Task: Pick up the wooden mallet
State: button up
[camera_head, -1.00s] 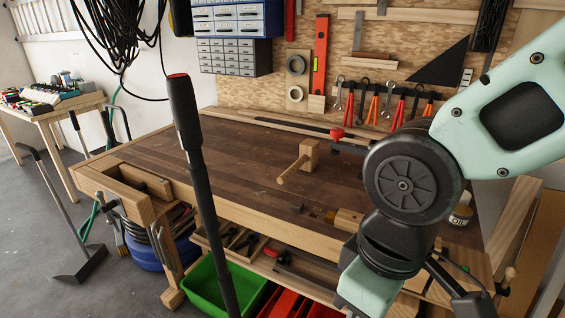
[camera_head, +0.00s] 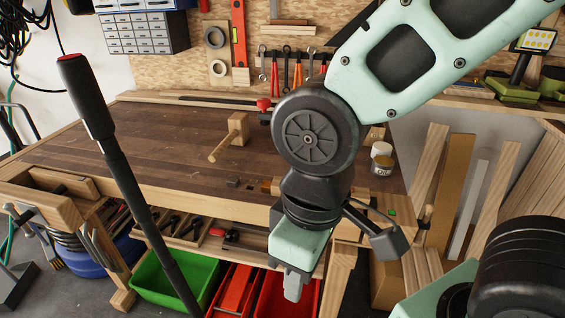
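The wooden mallet (camera_head: 237,128) is on the dark workbench top, left of my arm. Its pale block head stands near the back of the bench, and its handle points toward the front left. My gripper (camera_head: 293,284) hangs at the lower end of my arm, to the right of the mallet and lower in the picture, over the front of the bench. It is well apart from the mallet. Its fingers are too small and too turned away to tell whether they are open or shut.
A dark pole (camera_head: 85,95) slants through the left foreground. The workbench (camera_head: 150,135) is mostly bare around the mallet. A jar (camera_head: 383,164) stands at its right end. Green (camera_head: 178,278) and red (camera_head: 236,292) bins are below. Planks (camera_head: 432,180) lean at the right.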

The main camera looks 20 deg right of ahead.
aim_at(238, 126)
jog(key=j, duration=1.1)
jog(key=i+j, duration=0.65)
jog(key=i, duration=0.2)
